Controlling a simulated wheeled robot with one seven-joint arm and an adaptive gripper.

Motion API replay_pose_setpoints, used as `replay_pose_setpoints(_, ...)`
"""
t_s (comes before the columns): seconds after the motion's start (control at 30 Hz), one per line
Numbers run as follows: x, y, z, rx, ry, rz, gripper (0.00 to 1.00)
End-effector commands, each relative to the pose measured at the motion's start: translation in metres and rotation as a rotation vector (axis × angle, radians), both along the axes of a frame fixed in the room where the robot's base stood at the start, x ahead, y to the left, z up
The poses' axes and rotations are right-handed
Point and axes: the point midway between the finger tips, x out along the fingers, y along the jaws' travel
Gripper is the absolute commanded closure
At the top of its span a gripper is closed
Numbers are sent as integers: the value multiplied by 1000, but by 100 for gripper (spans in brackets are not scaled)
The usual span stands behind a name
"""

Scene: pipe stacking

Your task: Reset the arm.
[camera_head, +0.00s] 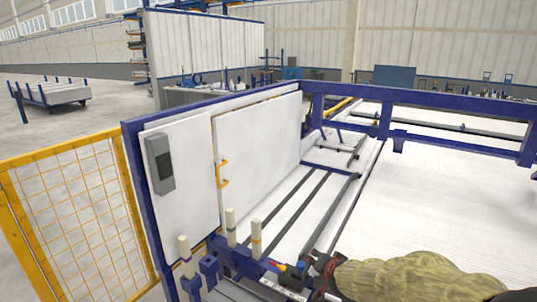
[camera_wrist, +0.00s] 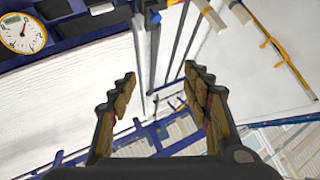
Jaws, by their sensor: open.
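My gripper (camera_wrist: 160,105) shows in the wrist view with its two ridged, brownish fingers spread wide apart. It is open, and nothing is between the fingers. Dark rails and a blue frame (camera_wrist: 160,132) show beyond the gap, apart from the fingers. In the head view the gripper is not clearly visible. A khaki, rounded, sleeve-like shape (camera_head: 410,277) fills the lower right there; I cannot tell for sure what it is.
A white panel wall with a blue frame (camera_head: 255,150) and a yellow mesh fence (camera_head: 80,215) stand at the left. Wooden-topped posts (camera_head: 230,226) rise at the front. A blue beam (camera_head: 430,95) crosses the right. A round gauge (camera_wrist: 22,33) shows in the wrist view.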

Motion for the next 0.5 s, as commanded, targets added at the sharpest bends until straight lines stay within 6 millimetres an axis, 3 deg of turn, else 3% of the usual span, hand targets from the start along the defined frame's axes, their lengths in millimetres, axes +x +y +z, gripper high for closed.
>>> replay_pose_setpoints(0.03, -19, 7, 28, -6, 9, 54, 51)
replay_pose_setpoints(0.2, -99, 23, 86, -59, 85, 228, 51)
replay_pose_setpoints(0.33, -171, 23, 114, -131, 158, 334, 51)
replay_pose_setpoints(0.5, -265, 8, 130, -238, 265, 422, 51)
